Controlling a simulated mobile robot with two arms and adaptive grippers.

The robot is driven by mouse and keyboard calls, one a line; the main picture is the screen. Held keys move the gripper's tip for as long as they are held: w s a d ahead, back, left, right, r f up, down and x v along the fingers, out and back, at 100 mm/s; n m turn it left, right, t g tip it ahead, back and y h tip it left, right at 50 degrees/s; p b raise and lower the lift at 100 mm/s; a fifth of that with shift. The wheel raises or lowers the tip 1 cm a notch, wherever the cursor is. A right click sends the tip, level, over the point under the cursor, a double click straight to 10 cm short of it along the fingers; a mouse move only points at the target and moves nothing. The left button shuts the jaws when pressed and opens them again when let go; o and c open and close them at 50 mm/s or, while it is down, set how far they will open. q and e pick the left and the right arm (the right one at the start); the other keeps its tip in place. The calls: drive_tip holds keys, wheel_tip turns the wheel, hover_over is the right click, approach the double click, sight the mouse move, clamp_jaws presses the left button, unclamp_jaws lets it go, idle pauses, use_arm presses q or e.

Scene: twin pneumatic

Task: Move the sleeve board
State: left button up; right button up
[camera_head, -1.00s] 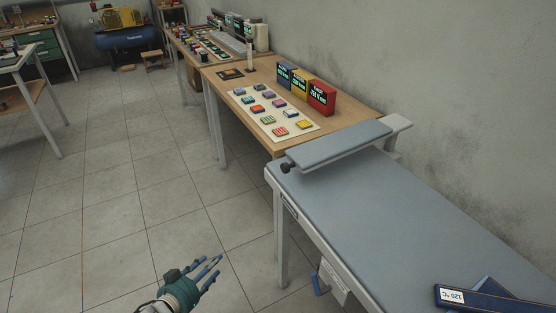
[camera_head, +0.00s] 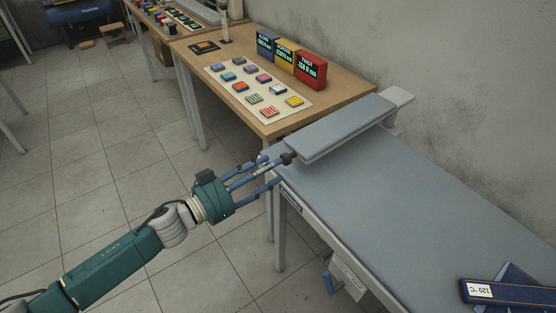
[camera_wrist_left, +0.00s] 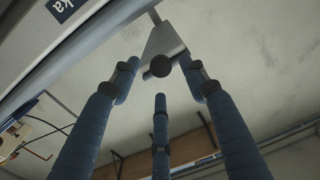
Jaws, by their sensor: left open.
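The sleeve board (camera_head: 345,125) is a long, narrow grey-blue padded board over the far end of the ironing table, with a dark knob (camera_head: 288,158) at its near left end. My left gripper (camera_head: 272,170) is open at this knob, its blue fingers pointing toward it. In the left wrist view the knob (camera_wrist_left: 161,66) shows between and beyond the spread fingers (camera_wrist_left: 160,105), with the pale end of the board (camera_wrist_left: 160,42) behind it. I cannot tell whether any finger touches the knob. My right gripper is not in view.
The grey-blue ironing table (camera_head: 400,210) runs to the lower right, with a dark blue item labelled 120 °C (camera_head: 510,290) on it. A wooden table (camera_head: 345,82) behind holds several coloured blocks and three boxes. A wall stands at the right; floor is open at left.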

use_arm(q)
drive_tip(key=x, duration=0.3)
drive_tip(key=shift+w+d, duration=0.15)
drive_tip(key=shift+d, duration=0.05)
clamp_jaws()
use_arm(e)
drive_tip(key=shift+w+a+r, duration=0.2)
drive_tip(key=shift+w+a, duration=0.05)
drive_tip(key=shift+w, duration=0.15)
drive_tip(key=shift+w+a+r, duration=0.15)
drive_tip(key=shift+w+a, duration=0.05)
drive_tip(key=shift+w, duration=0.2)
